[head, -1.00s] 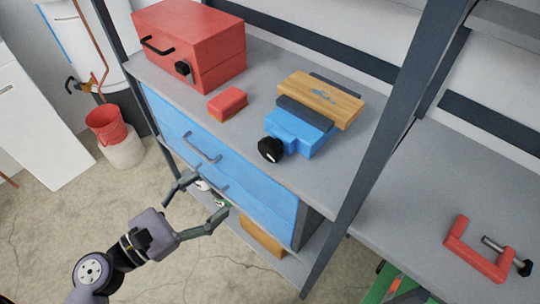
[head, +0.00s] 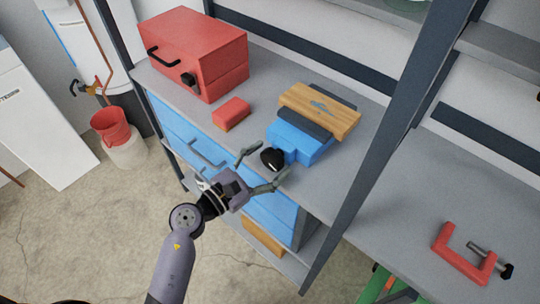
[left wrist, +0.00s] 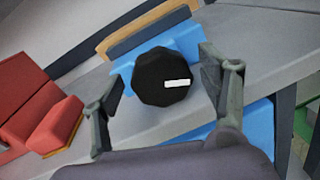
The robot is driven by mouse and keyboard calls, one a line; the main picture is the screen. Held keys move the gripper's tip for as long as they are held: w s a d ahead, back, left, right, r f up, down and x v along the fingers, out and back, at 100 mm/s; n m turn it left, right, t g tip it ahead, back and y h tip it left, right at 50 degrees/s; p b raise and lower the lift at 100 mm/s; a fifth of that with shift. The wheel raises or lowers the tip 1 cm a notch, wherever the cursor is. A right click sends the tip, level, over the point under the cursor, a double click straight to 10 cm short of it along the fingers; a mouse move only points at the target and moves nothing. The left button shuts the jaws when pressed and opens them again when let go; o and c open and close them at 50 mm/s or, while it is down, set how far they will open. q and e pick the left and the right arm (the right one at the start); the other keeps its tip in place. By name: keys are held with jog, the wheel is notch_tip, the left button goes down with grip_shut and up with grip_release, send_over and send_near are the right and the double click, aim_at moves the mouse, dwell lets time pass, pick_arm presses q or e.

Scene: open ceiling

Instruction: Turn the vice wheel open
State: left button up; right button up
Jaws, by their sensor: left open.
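The blue vice (head: 298,143) stands on the grey workbench in the head view, with a wooden board (head: 320,110) at its dark jaw. Its black wheel (head: 272,159) faces the bench's front edge. In the left wrist view the wheel (left wrist: 162,77) shows a white mark at its right. My left gripper (head: 266,168) is open, its fingers on either side of the wheel. In the left wrist view the open fingers (left wrist: 165,95) stand left and right of the wheel, with gaps. My right gripper is not in view.
A red toolbox (head: 195,55) and a small red block (head: 231,113) sit left of the vice on the workbench (head: 255,85). Blue drawers (head: 185,135) lie below. A dark upright post (head: 385,125) stands right of the vice. A red clamp (head: 462,260) lies on the right-hand bench.

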pick_arm(q)
jog(key=shift+w+d, duration=0.25)
jog(key=c, duration=1.2)
